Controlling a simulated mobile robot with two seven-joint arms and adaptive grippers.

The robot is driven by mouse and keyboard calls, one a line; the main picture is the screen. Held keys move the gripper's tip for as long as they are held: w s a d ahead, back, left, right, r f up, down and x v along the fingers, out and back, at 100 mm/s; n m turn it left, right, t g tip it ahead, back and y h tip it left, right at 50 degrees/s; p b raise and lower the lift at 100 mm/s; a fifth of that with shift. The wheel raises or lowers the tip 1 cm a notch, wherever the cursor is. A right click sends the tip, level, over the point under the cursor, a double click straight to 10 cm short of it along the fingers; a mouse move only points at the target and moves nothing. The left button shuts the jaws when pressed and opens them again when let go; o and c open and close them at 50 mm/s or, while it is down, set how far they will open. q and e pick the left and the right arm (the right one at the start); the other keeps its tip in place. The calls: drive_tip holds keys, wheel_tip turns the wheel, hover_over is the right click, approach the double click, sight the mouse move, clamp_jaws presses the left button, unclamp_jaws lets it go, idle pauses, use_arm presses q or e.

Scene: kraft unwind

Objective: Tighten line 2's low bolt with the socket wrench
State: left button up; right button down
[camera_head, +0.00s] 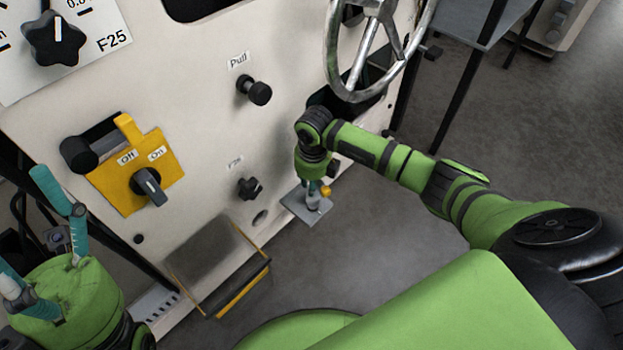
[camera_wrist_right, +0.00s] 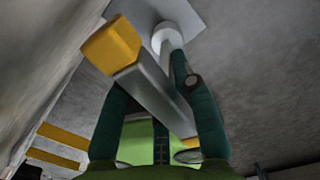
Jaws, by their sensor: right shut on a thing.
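The socket wrench shows in the right wrist view as a grey bar (camera_wrist_right: 152,92) with a yellow end (camera_wrist_right: 110,46). A pale round socket or post (camera_wrist_right: 168,38) stands behind it on a grey plate (camera_wrist_right: 192,14); the bolt itself is hidden. My right gripper (camera_wrist_right: 149,77) is shut on the wrench, with a teal finger on each side. In the head view the right gripper (camera_head: 314,187) points down, low beside the machine panel, just above the plate (camera_head: 296,207). The wrench's yellow end (camera_head: 325,191) shows there. My left gripper (camera_head: 20,218) is at the far left, fingers spread and empty.
The cream machine panel (camera_head: 205,75) carries a yellow On/Off switch (camera_head: 133,180), a "Pull" knob (camera_head: 258,92) and a lower black knob (camera_head: 250,188). A spoked handwheel (camera_head: 335,62) stands above my right forearm. A yellow-edged step (camera_head: 240,290) juts out low. Open floor (camera_head: 375,235) lies to the right.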

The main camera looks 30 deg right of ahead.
drive_tip(key=shift+s+a+f, duration=0.55)
drive_tip(key=shift+a+f, duration=0.1)
drive_tip(key=shift+s+d+f, duration=0.1)
drive_tip(key=shift+w+d+m+p, duration=0.1)
drive_tip(key=shift+w+m+p, duration=0.1)
drive_tip(key=shift+m+p, duration=0.55)
drive_tip(key=shift+m, duration=0.35)
drive_tip(key=shift+d, duration=0.1)
drive_tip(key=shift+w, duration=0.1)
